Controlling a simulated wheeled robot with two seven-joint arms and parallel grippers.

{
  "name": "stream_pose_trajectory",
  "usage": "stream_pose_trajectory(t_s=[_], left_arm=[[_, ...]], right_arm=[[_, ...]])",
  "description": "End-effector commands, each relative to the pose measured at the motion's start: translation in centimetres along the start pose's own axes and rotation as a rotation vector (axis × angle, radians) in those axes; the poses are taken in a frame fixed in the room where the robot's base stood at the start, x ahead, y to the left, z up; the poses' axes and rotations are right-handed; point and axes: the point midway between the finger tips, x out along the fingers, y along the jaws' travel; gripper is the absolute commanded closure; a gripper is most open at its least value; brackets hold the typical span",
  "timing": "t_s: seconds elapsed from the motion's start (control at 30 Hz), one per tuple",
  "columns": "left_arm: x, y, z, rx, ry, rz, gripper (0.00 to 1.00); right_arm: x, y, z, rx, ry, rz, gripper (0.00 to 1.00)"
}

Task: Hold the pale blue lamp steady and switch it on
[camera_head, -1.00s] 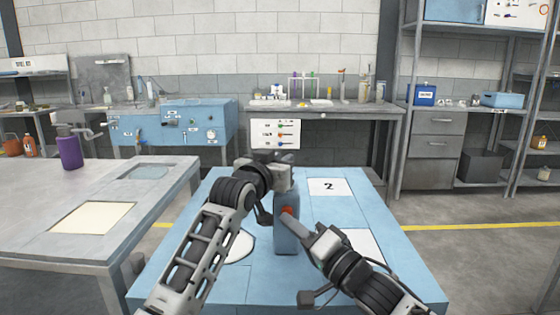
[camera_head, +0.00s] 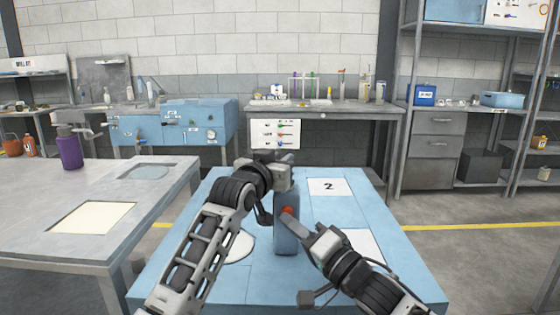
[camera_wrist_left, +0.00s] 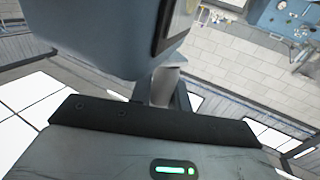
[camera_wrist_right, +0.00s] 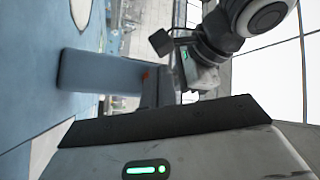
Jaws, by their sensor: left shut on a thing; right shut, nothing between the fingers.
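The pale blue lamp (camera_head: 286,238) is an upright block standing on the blue table, with a red button (camera_head: 287,210) on its side. My left gripper (camera_head: 284,186) is shut on the lamp's upper part. The lamp also fills the upper left of the left wrist view (camera_wrist_left: 90,35), with a dark-framed panel on one face. My right gripper (camera_head: 291,218) is shut and empty, its fingertips at the red button. In the right wrist view the lamp (camera_wrist_right: 100,72) shows with a bit of red at the fingertips; whether they touch or press it I cannot tell. No glow is visible.
The blue table (camera_head: 205,285) has white patches, one marked 2 (camera_head: 328,187). A grey table (camera_head: 45,190) with a purple bottle (camera_head: 70,152) stands at the left. A workbench (camera_head: 340,108) and shelves stand behind. Both arms crowd the front of the blue table.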

Motion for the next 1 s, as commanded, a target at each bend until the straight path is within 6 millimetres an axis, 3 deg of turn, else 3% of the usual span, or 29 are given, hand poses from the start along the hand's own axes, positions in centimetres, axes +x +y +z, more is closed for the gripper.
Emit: stream_pose_trajectory(t_s=[1.0], left_arm=[[0.01, 0.03, 0.15, 0.000, -0.003, 0.001, 1.00]], right_arm=[[0.65, 0.49, -0.46, 0.000, 0.000, 0.001, 1.00]])
